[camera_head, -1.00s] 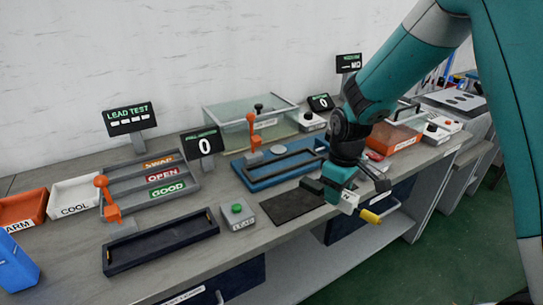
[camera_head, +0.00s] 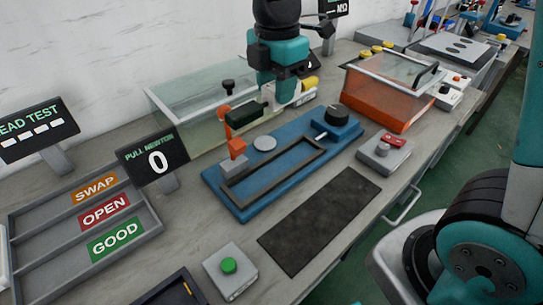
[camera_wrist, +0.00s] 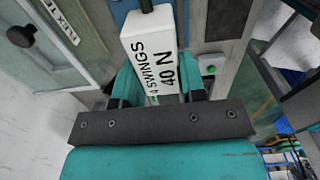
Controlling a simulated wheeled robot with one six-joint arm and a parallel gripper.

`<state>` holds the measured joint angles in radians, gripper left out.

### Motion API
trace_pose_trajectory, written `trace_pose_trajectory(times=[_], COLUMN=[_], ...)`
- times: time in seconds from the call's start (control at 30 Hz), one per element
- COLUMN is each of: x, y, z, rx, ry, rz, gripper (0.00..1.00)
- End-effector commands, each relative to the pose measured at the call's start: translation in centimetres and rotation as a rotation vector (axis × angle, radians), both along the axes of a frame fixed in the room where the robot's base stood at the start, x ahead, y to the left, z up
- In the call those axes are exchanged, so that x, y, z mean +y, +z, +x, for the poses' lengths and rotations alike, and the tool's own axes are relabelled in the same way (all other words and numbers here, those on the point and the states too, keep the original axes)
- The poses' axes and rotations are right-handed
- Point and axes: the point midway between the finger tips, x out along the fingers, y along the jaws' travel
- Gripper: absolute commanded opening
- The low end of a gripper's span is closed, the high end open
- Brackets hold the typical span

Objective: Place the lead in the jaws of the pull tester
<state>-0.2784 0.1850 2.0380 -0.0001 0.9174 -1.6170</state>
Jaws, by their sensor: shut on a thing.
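My gripper (camera_head: 277,90) is shut on the white labelled body of the lead (camera_wrist: 160,50), which reads "40 N" and "4 SWINGS" in the wrist view. A dark cable leaves the lead at the top of that view. The pull tester (camera_head: 232,200) is a blue base with a dark rectangular frame, a grey jaw block (camera_head: 233,165) with orange levers, and a black knob. The lead is above its back side; whether it touches is unclear.
The pull display (camera_head: 155,160) reads 0. A clear-lidded box (camera_head: 190,110) stands behind the tester, an orange clear-lidded box (camera_head: 385,95) to the right. A dark mat (camera_head: 318,225) lies empty in front. A green-button box (camera_head: 230,270) and labelled sorting tray (camera_head: 40,245) stand left.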

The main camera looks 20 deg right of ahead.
Motion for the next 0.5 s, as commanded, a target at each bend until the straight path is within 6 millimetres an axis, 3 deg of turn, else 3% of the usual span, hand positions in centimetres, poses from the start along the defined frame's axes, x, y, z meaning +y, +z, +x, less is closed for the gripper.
trace_pose_trajectory(times=[0.3, 0.5], x=[-0.4, -0.5], y=[-9.2, -13.1], z=[-0.1, -0.1], rx=[0.009, 0.005], ry=[-0.010, -0.011], rz=[-0.003, -0.002], gripper=[0.13, 0.13])
